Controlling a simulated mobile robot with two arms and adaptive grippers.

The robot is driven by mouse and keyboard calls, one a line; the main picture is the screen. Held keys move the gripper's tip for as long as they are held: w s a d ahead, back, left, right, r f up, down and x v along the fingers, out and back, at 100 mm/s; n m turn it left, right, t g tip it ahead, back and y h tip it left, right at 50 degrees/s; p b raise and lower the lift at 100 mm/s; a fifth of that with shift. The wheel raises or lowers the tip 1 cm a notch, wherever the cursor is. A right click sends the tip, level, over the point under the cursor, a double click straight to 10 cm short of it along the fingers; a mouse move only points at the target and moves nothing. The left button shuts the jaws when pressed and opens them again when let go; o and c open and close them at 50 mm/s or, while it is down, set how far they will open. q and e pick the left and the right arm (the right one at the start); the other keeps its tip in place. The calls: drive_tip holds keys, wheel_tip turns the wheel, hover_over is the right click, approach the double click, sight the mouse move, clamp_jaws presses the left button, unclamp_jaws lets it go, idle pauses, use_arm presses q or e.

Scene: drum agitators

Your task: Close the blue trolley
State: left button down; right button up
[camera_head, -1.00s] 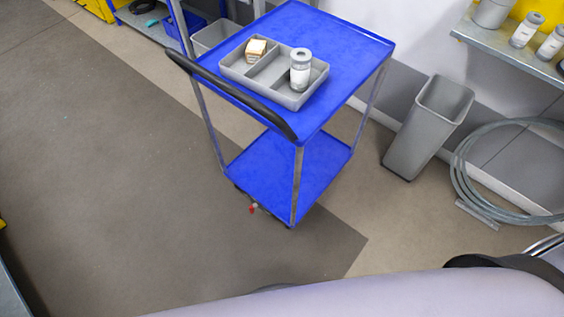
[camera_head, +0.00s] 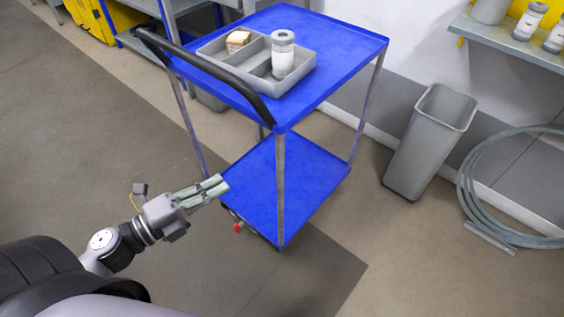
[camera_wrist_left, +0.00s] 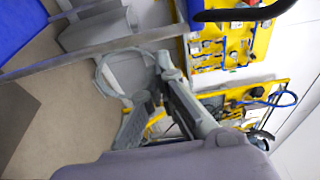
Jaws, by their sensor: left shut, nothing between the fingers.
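The blue trolley (camera_head: 330,62) stands upright on the floor with two blue shelves, thin metal legs and a black handle bar (camera_head: 205,68) along its near left side. A small red part (camera_head: 238,227) shows low at its near edge. My left gripper (camera_head: 221,184) is shut and empty, beside the lower shelf (camera_head: 290,185) at its left edge; I cannot tell whether it touches. In the left wrist view the fingers (camera_wrist_left: 150,90) point away from me, with a blue trolley corner (camera_wrist_left: 22,22) at top left. My right gripper is not in view.
A grey divided tray (camera_head: 303,82) with a white-grey jar (camera_head: 283,54) and a small box (camera_head: 238,41) sits on the trolley's top. A grey bin (camera_head: 425,145) and a coiled hose (camera_head: 475,185) lie to the right. The floor at left is clear.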

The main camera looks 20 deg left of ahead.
use_arm(q)
drive_tip(key=p+x, duration=0.1)
drive_tip(key=x, duration=1.2)
drive_tip(key=shift+w, duration=0.15)
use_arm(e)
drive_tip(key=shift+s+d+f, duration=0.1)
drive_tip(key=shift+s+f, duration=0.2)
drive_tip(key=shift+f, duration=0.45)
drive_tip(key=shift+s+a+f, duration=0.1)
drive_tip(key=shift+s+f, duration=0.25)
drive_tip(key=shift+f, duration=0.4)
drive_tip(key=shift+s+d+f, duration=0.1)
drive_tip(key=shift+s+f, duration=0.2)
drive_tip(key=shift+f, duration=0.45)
